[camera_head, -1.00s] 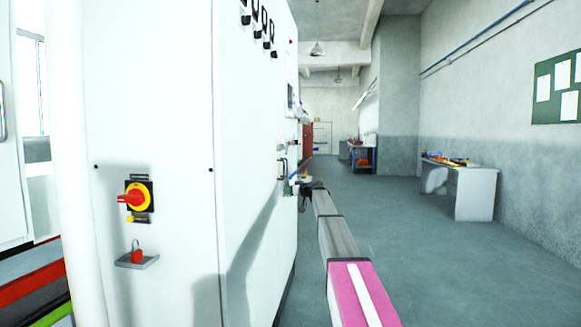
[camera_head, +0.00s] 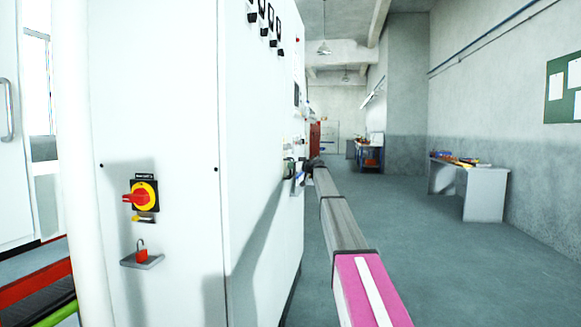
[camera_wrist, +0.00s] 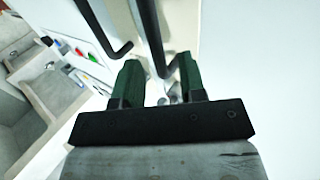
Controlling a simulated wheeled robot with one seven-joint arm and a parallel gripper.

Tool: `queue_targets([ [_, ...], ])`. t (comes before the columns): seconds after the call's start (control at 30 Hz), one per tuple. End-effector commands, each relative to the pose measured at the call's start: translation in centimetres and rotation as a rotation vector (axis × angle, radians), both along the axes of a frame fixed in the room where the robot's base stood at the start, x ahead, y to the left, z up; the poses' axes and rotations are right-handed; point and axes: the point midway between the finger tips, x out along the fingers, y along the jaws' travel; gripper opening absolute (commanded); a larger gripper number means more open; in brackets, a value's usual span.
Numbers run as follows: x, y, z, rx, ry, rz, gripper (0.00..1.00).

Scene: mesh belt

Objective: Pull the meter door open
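In the wrist view, my gripper (camera_wrist: 158,80) has two green fingers spread apart. A dark bar handle (camera_wrist: 150,35) runs down toward the gap between the fingertips and bends there. I cannot tell whether either finger touches it. The handle stands in front of a pale panel (camera_wrist: 250,50), which may be the meter door. No open gap shows along it. In the head view, my arm reaches along the right-hand face of the white cabinet (camera_head: 262,130). The gripper end is small there, close to that face, and the door's outline is not clear.
A second dark bar (camera_wrist: 103,28) lies left of the first in the wrist view. A red and yellow rotary switch (camera_head: 142,197) and a padlock (camera_head: 141,254) are on the cabinet's near side. A workbench (camera_head: 468,185) stands right. The floor (camera_head: 430,260) between is clear.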

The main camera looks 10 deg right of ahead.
Motion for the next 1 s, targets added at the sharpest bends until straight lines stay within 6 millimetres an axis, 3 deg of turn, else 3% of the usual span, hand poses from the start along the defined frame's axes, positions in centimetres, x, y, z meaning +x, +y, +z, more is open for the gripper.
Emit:
queue_targets([
  [0.2,2.1,1.5,0.0,0.000,0.000,-0.001,0.38],
  [0.47,2.1,1.7,0.0,0.000,0.000,-0.001,0.38],
  [0.5,2.1,1.7,0.0,0.000,0.000,-0.001,0.34],
  [0.6,2.1,1.7,0.0,0.000,0.000,-0.001,0.02],
  [0.87,1.9,1.3,0.0,0.000,0.000,-0.005,0.00],
  [1.0,1.2,-0.2,0.0,-0.001,0.001,-0.026,0.00],
])
